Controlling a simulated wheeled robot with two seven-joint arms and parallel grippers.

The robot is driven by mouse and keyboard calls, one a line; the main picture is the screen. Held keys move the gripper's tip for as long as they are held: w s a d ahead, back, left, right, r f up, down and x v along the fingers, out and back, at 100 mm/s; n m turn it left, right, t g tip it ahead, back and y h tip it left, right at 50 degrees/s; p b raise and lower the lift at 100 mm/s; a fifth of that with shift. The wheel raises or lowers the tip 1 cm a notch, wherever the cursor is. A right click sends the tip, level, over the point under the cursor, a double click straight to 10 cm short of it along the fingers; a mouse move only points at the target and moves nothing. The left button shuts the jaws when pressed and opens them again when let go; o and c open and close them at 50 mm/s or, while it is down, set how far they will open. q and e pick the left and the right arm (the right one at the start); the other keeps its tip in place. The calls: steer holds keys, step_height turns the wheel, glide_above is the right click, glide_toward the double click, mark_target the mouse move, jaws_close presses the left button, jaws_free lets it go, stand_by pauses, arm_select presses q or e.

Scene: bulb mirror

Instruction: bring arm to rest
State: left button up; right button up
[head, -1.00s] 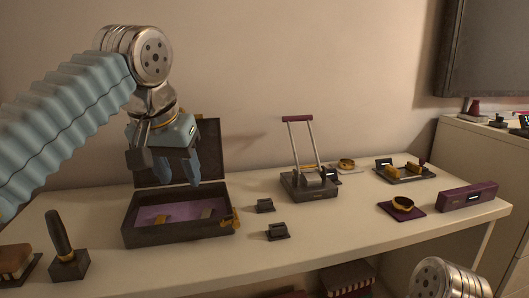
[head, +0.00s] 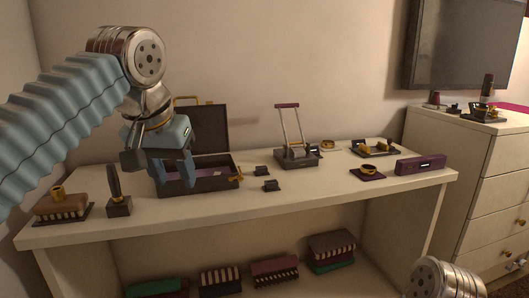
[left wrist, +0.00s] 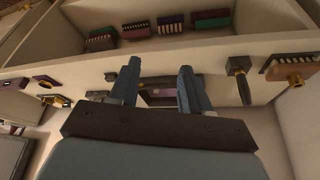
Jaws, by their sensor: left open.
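My left gripper (head: 173,174) hangs from my blue-sleeved arm at the left of the head view, fingers pointing down. It is open, with nothing between its fingers. In the head view it overlaps the open dark case (head: 213,186), which has a purple inside and a raised lid, and hides its left part. In the left wrist view the two blue fingers (left wrist: 158,88) stand apart, with the case partly visible between and beyond them. At the bottom right a metal joint of my right arm shows; its gripper is out of view.
The white table (head: 320,195) bears a dark stand with a raised handle (head: 298,155), a black-handled tool (head: 117,195), a striped brown block (head: 62,206) and a purple box (head: 420,164). Striped blocks lie on the shelf below. A drawer cabinet (head: 490,165) stands at right.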

arm_select(q)
steer(key=w+d+f+m+g, duration=0.1)
steer(key=w+d+f, duration=0.3)
steer(key=f, duration=0.6)
steer(key=w+d+f, duration=0.2)
steer(key=w+f, duration=0.3)
steer(key=f, duration=0.4)
step_height(320, 180, down, 20)
steer(key=d+g+h, duration=0.1)
steer(key=g+h, duration=0.1)
steer(key=s+f+n+h, duration=0.1)
steer(key=s+f, duration=0.4)
steer(key=f, duration=0.5)
steer(key=s+f, duration=0.6)
steer(key=f, duration=0.3)
steer(key=s+a+f+n, duration=0.1)
steer(key=s+f, duration=0.2)
steer(key=s, duration=0.3)
steer(key=s+f+n+g, duration=0.1)
steer(key=s+f, duration=0.3)
steer(key=s, duration=0.1)
steer(key=shift+s+a+n+h, duration=0.3)
steer(key=shift+s+a+h, duration=0.05)
steer(key=shift+s+h, duration=0.05)
